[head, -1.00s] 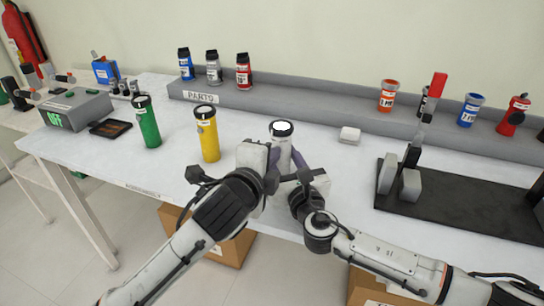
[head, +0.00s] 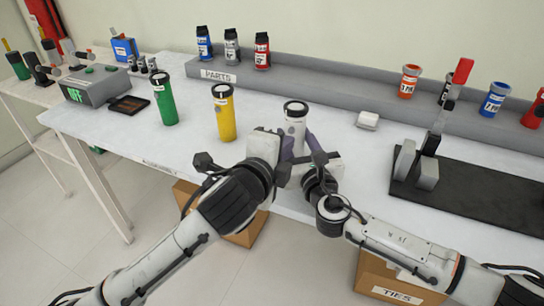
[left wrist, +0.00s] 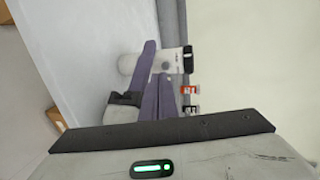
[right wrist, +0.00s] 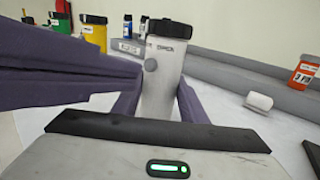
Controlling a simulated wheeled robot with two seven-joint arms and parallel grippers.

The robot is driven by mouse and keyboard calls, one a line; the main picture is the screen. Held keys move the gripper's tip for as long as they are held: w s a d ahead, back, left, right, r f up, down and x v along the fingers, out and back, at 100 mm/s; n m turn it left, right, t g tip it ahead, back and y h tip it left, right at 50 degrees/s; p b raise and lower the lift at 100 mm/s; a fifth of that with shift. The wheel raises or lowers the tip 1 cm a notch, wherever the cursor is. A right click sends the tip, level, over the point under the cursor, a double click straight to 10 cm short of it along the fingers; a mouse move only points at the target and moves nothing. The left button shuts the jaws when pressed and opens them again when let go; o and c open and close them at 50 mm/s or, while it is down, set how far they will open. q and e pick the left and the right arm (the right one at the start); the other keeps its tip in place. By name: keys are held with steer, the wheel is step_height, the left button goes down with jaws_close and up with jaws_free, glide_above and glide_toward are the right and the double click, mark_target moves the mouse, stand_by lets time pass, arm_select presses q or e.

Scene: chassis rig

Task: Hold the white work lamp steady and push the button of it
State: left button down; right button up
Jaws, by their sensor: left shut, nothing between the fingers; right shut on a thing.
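The white work lamp (head: 295,112) stands upright near the bench's front edge, with a black-rimmed top. In the right wrist view the lamp (right wrist: 164,85) shows a round grey button (right wrist: 150,64) on its side. My right gripper (head: 304,152) is shut around the lamp's body, one purple finger on each side in its wrist view (right wrist: 158,105). My left gripper (head: 287,142) is shut and empty; its fingers (right wrist: 138,72) point at the lamp close to the button. I cannot tell whether they touch it. In the left wrist view the lamp (left wrist: 145,63) appears sideways beyond the fingertips (left wrist: 164,77).
A yellow lamp (head: 224,115) and a green lamp (head: 165,102) stand to the left. A grey box reading OFF (head: 97,88) is farther left. A black stand (head: 460,190) is at right, a white block (head: 367,120) behind. A parts ledge (head: 330,90) runs along the wall.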

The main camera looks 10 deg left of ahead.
steer(key=shift+w+d+f, duration=0.15)
steer(key=shift+d, duration=0.2)
arm_select(q)
steer(key=v, duration=0.9)
steer(key=shift+s+r, duration=0.15)
steer(key=shift+s, duration=0.05)
arm_select(e)
steer(key=o, duration=1.4)
steer(key=shift+c, duration=0.2)
